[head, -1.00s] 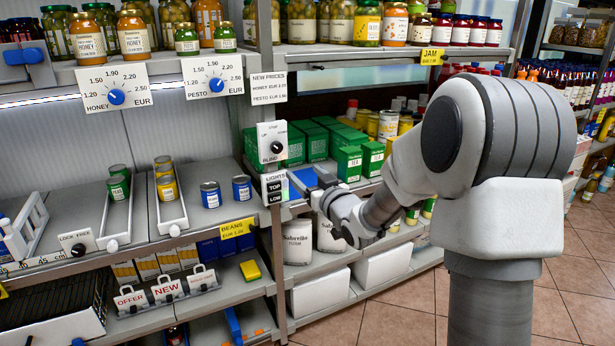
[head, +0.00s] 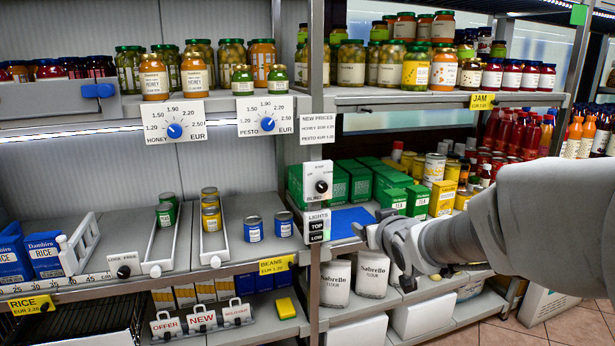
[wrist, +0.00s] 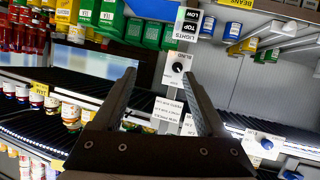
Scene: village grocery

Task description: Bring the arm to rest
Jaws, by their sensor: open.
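My gripper (head: 369,225) is open and empty in the head view, with my arm reaching in from the right edge. It is in front of the middle shelf, just right of the post with the LIGHTS switch (head: 317,226) and the BLIND knob (head: 322,187). Its two dark fingers stand apart in the wrist view (wrist: 160,82) with nothing between them. The wrist picture is upside down; the BLIND knob (wrist: 177,67) shows between and beyond the fingers. I cannot tell the exact gap to the shelf.
A blue mat (head: 350,221) lies on the shelf behind my gripper. Green tea boxes (head: 393,200) and a yellow box (head: 442,198) stand close by. White flour bags (head: 335,283) are below. Two blue tins (head: 254,229) stand left of the post. Jars (head: 350,63) line the upper shelf.

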